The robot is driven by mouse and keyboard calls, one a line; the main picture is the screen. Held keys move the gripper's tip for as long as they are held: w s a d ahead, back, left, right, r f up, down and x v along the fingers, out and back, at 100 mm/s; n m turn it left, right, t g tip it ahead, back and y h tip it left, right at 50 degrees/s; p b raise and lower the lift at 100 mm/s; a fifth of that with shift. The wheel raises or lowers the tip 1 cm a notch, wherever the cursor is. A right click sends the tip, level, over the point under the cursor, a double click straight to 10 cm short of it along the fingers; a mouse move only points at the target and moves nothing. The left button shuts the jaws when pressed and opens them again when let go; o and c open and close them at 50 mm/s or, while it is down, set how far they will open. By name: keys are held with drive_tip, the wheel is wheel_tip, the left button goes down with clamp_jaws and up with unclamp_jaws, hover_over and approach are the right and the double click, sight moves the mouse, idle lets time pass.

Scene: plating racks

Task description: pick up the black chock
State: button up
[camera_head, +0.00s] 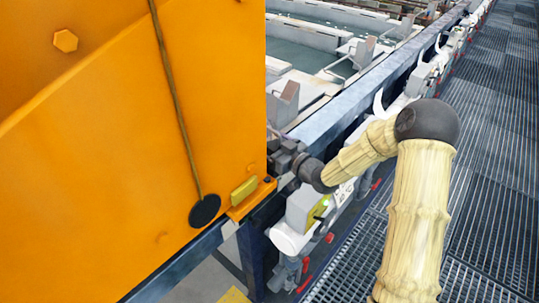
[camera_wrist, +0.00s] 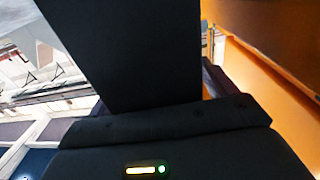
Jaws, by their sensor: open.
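I cannot make out the black chock with certainty in either view. In the head view my gripper (camera_head: 284,160) is at the blue rail, just right of the orange panel's lower edge. Its dark fingers hide what lies directly behind them, and it is open. A yellow block (camera_head: 243,190) sits on a small orange ledge just left of and below the gripper. A round black disc (camera_head: 205,210) lies against the orange panel at the lower end of a thin brown rod. In the wrist view the dark gripper body (camera_wrist: 160,130) and a large black shape fill the middle and block most of the scene.
The large orange panel (camera_head: 120,140) fills the left and stands close to my gripper. The blue rail (camera_head: 340,115) runs away to the upper right, with white fittings and red handles below. Tanks lie beyond it. The grating walkway (camera_head: 490,120) is clear at right.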

sight(269, 129)
drive_tip(key=c, duration=1.5)
drive_tip(key=shift+o, duration=0.2)
drive_tip(key=shift+r, duration=0.2)
wheel_tip(269, 129, up, 10)
drive_tip(key=shift+f+b, duration=0.15)
drive_tip(key=shift+b, duration=0.5)
drive_tip(key=shift+s+a, duration=0.1)
